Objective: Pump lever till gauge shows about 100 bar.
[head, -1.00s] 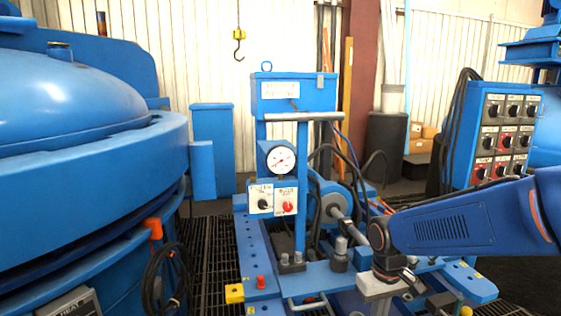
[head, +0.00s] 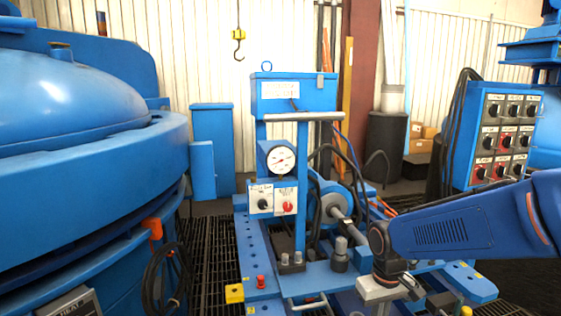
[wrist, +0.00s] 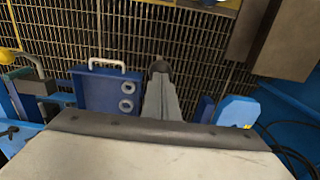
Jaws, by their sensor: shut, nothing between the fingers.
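The pressure gauge (head: 281,160) is a round white dial on a blue post, left of centre in the head view. Its thin reddish needle slants across the dial; the numbers are too small to read. My gripper shows partly in the head view at lower right, below my wrist, with its fingertips hidden. In the wrist view its narrow grey fingers (wrist: 160,88) are together and point away from the pale palm, over dark grating. A dark rounded end shows at their tip; I cannot tell whether it is the pump lever. I cannot clearly make out the lever elsewhere.
Below the gauge is a panel with a black and a red knob (head: 287,208). A blue plate with a white handle (wrist: 108,88) stands left of my fingers in the wrist view. The big blue furnace (head: 80,160) fills the left. A switch cabinet (head: 505,135) stands at right.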

